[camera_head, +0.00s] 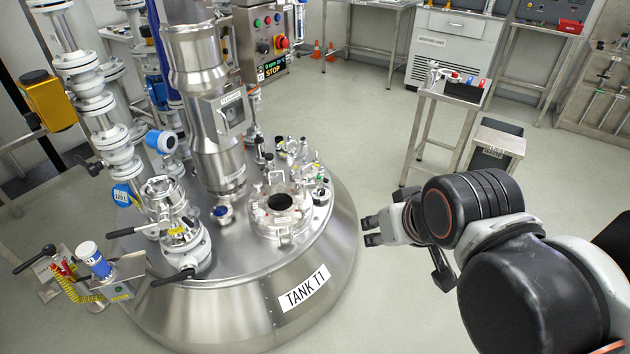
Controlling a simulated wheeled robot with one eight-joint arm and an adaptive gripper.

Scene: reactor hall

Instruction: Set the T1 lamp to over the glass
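The steel tank marked TANK T1 (305,290) stands left of centre with several fittings on its domed lid. A round flanged port (281,203) with a dark centre sits on the right of the lid. Behind it is a cluster of small fittings (293,150), and a small dark-and-green fitting (321,195) stands at its right. The lamp and the glass are too small to tell apart surely among these fittings. My gripper (371,231) is just right of the tank's rim, apart from the lid fittings. Its two fingers point left with a gap between them, and nothing shows between them.
A thick steel column (205,90) rises from the lid. Valves with black handles (182,245) crowd its left side. A control box showing STOP (268,45) stands behind. A small steel table (450,92) and a bin (495,145) stand at right. Floor between is clear.

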